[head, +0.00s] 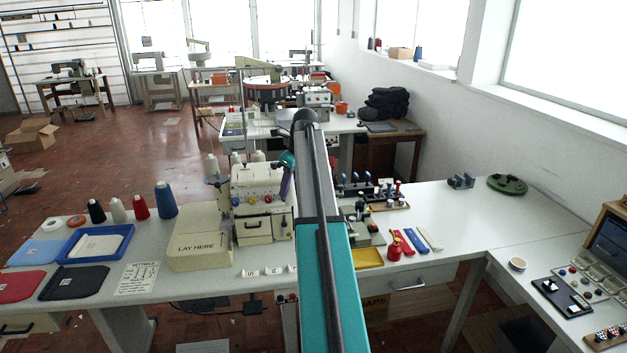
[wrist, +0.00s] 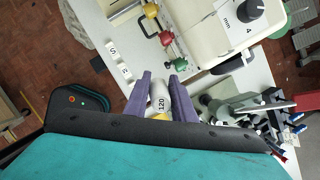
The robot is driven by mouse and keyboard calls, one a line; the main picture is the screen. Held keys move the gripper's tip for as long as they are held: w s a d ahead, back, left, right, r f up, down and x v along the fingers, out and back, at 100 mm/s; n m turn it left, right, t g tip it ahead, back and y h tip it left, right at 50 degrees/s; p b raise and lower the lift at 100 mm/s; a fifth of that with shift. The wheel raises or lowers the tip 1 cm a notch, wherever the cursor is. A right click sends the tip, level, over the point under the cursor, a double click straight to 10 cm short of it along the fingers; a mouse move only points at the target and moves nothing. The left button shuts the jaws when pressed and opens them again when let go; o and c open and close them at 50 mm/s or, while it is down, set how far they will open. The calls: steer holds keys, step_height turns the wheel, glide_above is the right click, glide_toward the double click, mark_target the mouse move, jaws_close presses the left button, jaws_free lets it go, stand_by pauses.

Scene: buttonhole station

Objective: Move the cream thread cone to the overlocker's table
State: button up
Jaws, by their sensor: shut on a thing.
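My gripper (wrist: 161,77) has purple fingers, shut on a pale cream thread cone (wrist: 160,100) marked "120" in the wrist view. In the head view my arm hides the cone, and only a purple part of my gripper (head: 287,182) shows beside the overlocker. The overlocker (head: 257,190) is a cream machine with coloured knobs and pale cones at its top. It stands on a long white table (head: 222,278). In the wrist view the overlocker (wrist: 210,30) lies beyond my fingertips, with coloured knobs. I cannot tell whether the held cone touches anything.
Black, pale, red and blue cones (head: 167,200) stand at the table's left, by a blue tray (head: 70,256). A "LAY HERE" box (head: 200,250) stands left of the overlocker. Small tools and a yellow tray (head: 368,257) lie right of my arm. The right-hand tabletop (head: 440,210) has free room.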

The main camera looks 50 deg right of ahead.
steer(key=w+a+f+n+y, duration=0.1)
steer(key=w+a+f+n, duration=0.15)
steer(key=a, duration=0.75)
steer(key=w+a+f+n+g, duration=0.1)
steer(key=w+a+f+n, duration=0.15)
steer(key=a, duration=0.75)
steer(key=w+a+f+n+y, duration=0.1)
steer(key=w+a+f+n, duration=0.15)
steer(key=a, duration=0.75)
steer(key=s+a+f+n+g, duration=0.2)
steer(key=s+a+n, duration=0.2)
steer(key=a+n, duration=0.3)
steer(key=s+a+f+n+g+b, duration=0.1)
steer(key=s+a+n, duration=0.3)
steer(key=a+n, duration=0.4)
steer(key=shift+s+a+f+g, duration=0.2)
steer(key=shift+a+f+g, duration=0.35)
steer(key=shift+a, duration=1.3)
steer(key=shift+r, duration=0.15)
